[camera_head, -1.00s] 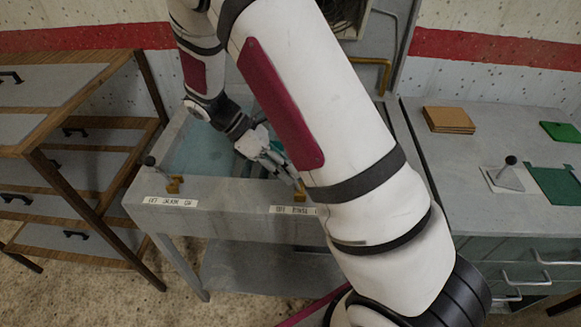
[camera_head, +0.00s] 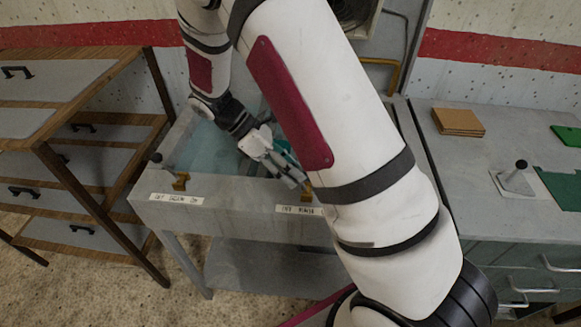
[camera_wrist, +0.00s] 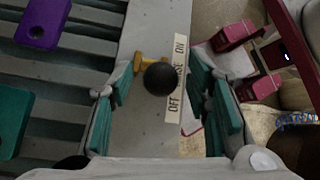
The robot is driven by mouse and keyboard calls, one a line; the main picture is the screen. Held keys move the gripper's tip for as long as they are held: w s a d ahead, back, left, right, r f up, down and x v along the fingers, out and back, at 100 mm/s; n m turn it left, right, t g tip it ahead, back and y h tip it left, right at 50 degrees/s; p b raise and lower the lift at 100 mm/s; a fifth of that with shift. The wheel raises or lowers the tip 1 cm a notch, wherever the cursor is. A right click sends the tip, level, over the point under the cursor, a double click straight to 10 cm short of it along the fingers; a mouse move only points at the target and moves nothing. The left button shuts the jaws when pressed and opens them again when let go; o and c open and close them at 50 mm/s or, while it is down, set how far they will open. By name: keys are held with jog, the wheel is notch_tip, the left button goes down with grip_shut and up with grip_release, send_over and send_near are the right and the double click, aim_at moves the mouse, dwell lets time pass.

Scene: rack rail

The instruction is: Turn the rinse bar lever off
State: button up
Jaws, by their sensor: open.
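The rinse bar lever has a round black knob (camera_wrist: 161,78) on a brass mount (camera_wrist: 148,62). In the wrist view the knob sits between the two spread fingers of my gripper (camera_wrist: 164,105), with space on both sides. A white label (camera_wrist: 179,80) beside it reads OFF, RINSE, ON, with OFF at the lower end. In the head view my gripper (camera_head: 297,181) reaches down to the front rim of the sink, close to the brass mount (camera_head: 307,192). My arm hides part of the label (camera_head: 298,210). I cannot tell the lever's setting for sure.
A second lever (camera_head: 157,160) with its own OFF–ON label (camera_head: 176,199) stands left on the rim. Inside the sink lie a purple block (camera_wrist: 43,22) and a teal block (camera_wrist: 12,122) on slats. A wooden drawer rack (camera_head: 60,125) stands left, a grey counter (camera_head: 455,165) right.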

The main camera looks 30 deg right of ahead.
jog(key=v, duration=1.2)
jog(key=s+d+r+m+t+y, duration=0.2)
jog(key=s+r+m+t+y, duration=0.3)
jog(key=s+r, duration=0.5)
jog(key=s+r+m+t+y, duration=0.1)
jog(key=s+r+m+t, duration=0.1)
jog(key=s, duration=0.4)
jog(key=s+r+m+t, duration=0.3)
jog(key=s+m+t, duration=0.1)
jog(key=s+m, duration=0.2)
jog(key=shift+a+m+y, duration=0.2)
jog(key=shift+m+y, duration=0.2)
jog(key=shift+s, duration=0.1)
